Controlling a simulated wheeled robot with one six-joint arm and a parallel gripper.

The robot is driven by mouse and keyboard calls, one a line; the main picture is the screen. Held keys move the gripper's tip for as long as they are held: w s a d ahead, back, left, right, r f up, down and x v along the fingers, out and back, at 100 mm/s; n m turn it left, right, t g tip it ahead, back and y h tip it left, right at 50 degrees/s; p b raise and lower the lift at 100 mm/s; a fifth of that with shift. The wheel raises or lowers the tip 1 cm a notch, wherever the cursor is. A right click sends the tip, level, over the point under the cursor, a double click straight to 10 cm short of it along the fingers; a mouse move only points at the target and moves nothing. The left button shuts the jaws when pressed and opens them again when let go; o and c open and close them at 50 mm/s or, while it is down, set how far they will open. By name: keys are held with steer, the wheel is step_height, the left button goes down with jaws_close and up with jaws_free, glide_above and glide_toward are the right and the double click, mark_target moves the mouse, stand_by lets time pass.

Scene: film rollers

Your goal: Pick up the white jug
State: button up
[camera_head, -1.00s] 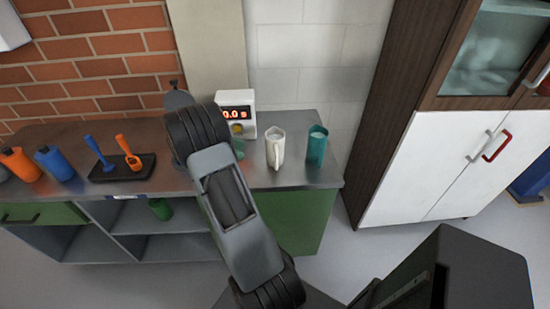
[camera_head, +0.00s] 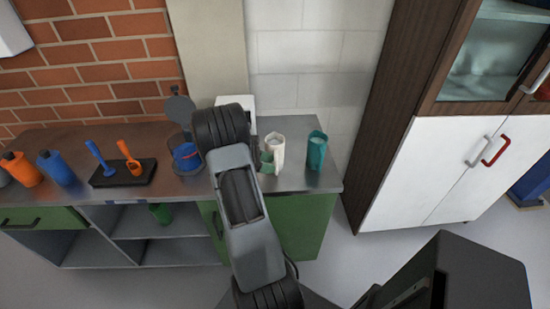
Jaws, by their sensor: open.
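The white jug (camera_head: 278,150) stands upright on the grey worktop, just left of a teal jug (camera_head: 317,150). My arm crosses the view to the left of the white jug and hides most of my gripper. A small green part, which seems to be my gripper's tip (camera_head: 267,161), shows past the arm at the jug's left front side. It overlaps the jug in the picture; I cannot tell whether it touches. My gripper is open. The jug's handle is not clearly seen now.
The worktop (camera_head: 300,183) ends just right of the teal jug. A white device (camera_head: 238,101) stands behind my arm. A grey stand with a blue part (camera_head: 187,157), a black tray (camera_head: 122,173) and blue and orange bottles are farther left. A white cabinet (camera_head: 440,165) is right.

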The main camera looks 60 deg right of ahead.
mark_target(277, 173)
steer(key=x, duration=0.3)
steer(key=shift+s+d, duration=0.1)
steer(key=shift+c, duration=0.4)
jaws_close()
